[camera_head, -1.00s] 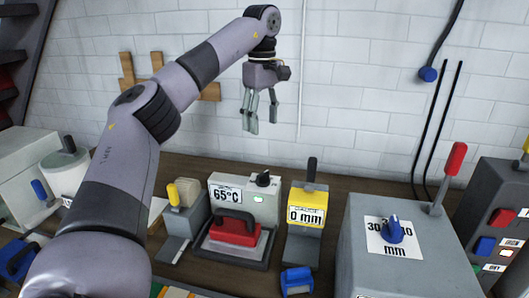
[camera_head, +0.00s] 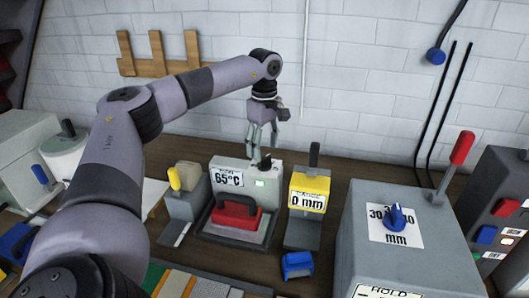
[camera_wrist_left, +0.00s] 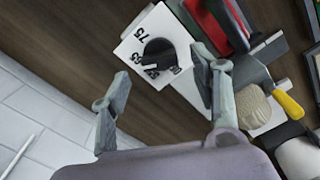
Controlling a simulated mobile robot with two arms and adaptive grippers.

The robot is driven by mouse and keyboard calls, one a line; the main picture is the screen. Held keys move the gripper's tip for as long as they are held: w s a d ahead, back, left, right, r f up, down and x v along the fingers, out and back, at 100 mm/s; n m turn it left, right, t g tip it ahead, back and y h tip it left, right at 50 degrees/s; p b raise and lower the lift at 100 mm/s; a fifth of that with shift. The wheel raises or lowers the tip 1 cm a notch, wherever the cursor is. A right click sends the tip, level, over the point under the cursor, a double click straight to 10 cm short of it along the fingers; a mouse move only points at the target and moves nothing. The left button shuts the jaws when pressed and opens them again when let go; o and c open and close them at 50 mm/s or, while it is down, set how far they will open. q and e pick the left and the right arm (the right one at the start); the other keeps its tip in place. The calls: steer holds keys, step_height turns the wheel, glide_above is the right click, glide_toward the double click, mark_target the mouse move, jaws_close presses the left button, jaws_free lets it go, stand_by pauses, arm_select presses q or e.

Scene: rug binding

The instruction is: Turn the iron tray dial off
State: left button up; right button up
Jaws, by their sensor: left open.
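The iron tray (camera_head: 207,232) stands mid-bench, with a red iron (camera_head: 236,214) resting on it. Behind the iron is its pale box (camera_head: 245,169), with a "65°C" label and a lit green light (camera_head: 261,183). The black dial (camera_head: 265,163) is on top of the box, partly hidden by my gripper. In the left wrist view the dial (camera_wrist_left: 158,56) sits on a white plate with numbers, among them 75 and 55. My left gripper (camera_head: 262,143) is open and empty, pointing down just above the dial, its fingers apart on either side in the wrist view.
A yellow "0 mm" device (camera_head: 309,184) stands close right of the tray. A yellow-handled device (camera_head: 184,190) stands close left. A large grey machine (camera_head: 405,255) with a blue knob and red lever fills the right. The wall behind has a wooden rack (camera_head: 160,52).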

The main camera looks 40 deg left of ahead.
mark_target(264, 157)
arm_select(q)
step_height(264, 157, down, 2)
steer(key=shift+f, duration=0.65)
arm_select(e)
steer(key=shift+a+r, duration=0.3)
steer(key=shift+a, duration=0.25)
arm_select(q)
steer(key=c, duration=1.1)
steer(key=shift+c, duration=0.2)
arm_select(e)
steer(key=shift+s+d, duration=0.1)
steer(key=shift+d, duration=0.3)
